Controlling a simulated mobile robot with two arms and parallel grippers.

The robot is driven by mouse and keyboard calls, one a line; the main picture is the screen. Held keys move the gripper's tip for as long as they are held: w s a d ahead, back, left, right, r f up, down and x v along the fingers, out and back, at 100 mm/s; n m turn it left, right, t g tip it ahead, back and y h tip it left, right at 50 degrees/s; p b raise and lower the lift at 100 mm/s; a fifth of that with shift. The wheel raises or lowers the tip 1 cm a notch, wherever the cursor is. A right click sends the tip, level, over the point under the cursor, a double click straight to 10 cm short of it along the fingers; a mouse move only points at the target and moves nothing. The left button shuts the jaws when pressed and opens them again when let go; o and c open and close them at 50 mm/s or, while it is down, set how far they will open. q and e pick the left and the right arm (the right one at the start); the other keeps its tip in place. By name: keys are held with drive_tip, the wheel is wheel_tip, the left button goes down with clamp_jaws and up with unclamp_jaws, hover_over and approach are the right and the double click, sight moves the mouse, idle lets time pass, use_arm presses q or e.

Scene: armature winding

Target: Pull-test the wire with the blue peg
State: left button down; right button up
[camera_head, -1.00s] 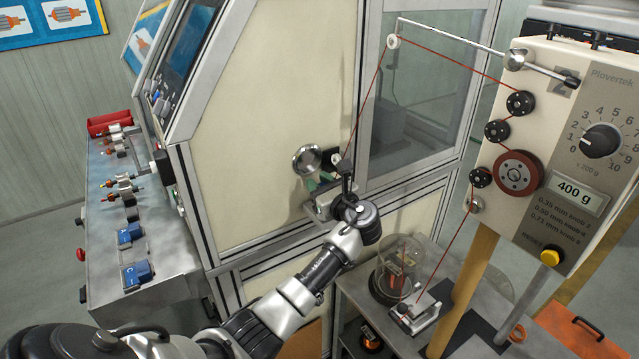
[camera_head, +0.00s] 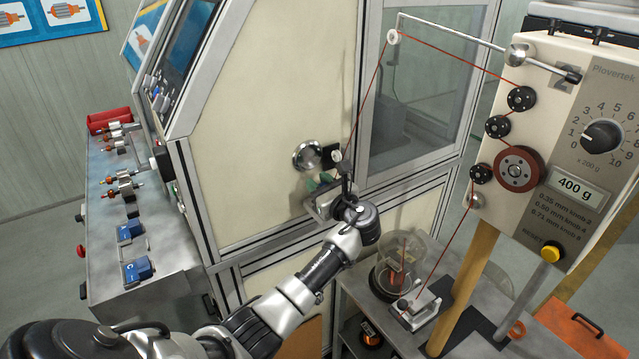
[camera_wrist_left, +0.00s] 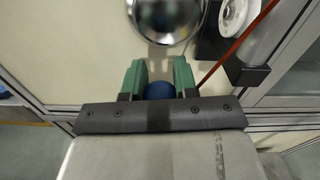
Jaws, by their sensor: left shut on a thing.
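My left gripper (camera_head: 320,183) is at the cream machine front, just below a round chrome part (camera_head: 307,155). In the left wrist view its green fingers (camera_wrist_left: 160,72) are shut on the blue peg (camera_wrist_left: 160,91), whose rounded blue end shows between them. The red wire (camera_head: 368,92) runs from the white pulley (camera_head: 393,37) down to a small white guide wheel (camera_head: 337,156) beside the gripper. In the left wrist view the wire (camera_wrist_left: 232,51) slants down to the right finger. Its end at the peg is hidden. My right gripper is out of view.
The tensioner box (camera_head: 575,130) reads 400 g and stands at the right. A bench below holds a spool under a clear dome (camera_head: 388,277) and a small metal clamp (camera_head: 418,307). The left ledge (camera_head: 170,255) carries several armatures and blue switches.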

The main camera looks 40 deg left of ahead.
use_arm(q)
drive_tip(key=shift+f+b, duration=0.3)
drive_tip(key=shift+f, duration=0.55)
drive_tip(key=c, duration=0.8)
unclamp_jaws()
drive_tip(key=b+v, duration=0.3)
drive_tip(key=v, duration=0.7)
drive_tip(key=shift+s+d, duration=0.15)
drive_tip(key=shift+d, duration=0.25)
